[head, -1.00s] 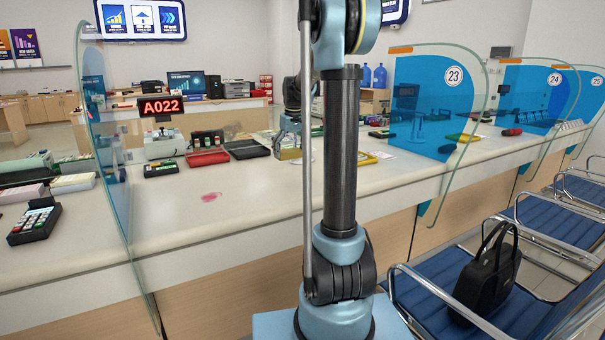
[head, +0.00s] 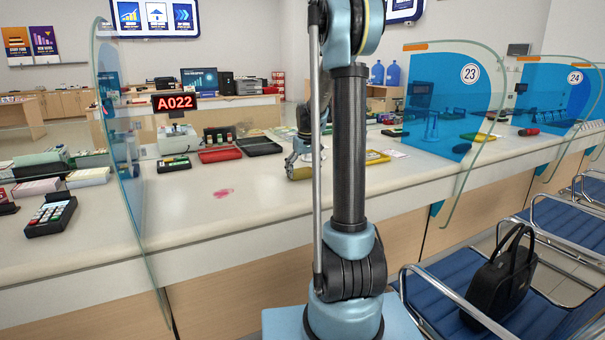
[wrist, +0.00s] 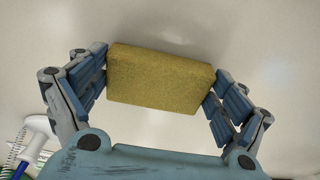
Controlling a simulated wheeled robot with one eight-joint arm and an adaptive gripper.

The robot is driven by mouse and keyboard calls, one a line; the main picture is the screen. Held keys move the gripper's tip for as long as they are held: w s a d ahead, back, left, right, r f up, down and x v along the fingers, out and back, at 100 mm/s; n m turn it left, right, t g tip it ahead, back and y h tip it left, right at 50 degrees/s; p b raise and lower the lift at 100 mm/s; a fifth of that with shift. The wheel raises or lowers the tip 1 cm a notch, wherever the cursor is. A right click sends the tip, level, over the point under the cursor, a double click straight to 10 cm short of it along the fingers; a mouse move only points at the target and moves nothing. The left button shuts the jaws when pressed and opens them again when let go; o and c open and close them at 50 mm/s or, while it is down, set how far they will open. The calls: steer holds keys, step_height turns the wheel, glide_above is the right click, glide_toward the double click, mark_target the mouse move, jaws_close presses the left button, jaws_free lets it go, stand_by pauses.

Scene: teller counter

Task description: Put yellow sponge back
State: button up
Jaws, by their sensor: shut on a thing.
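My gripper (wrist: 160,85) is shut on the yellow sponge (wrist: 160,75), one finger pad at each short end, in the wrist view. The sponge is a plain yellow block, slightly tilted in that picture, above the pale counter surface. In the head view my gripper (head: 297,163) is just left of my arm column, with the sponge (head: 300,173) at its lower end, close over the counter (head: 270,200). I cannot tell whether the sponge touches the counter. My column hides part of this area.
A pink stain (head: 223,193) lies on the counter, left of my gripper. Red (head: 220,155) and black (head: 258,146) trays lie behind. A yellow tray (head: 376,157) lies right of my column. Glass dividers (head: 122,150) stand left and right (head: 450,100). A white corded pen stand (wrist: 30,140) shows in the wrist view.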

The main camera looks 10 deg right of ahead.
steer(key=o, duration=1.1)
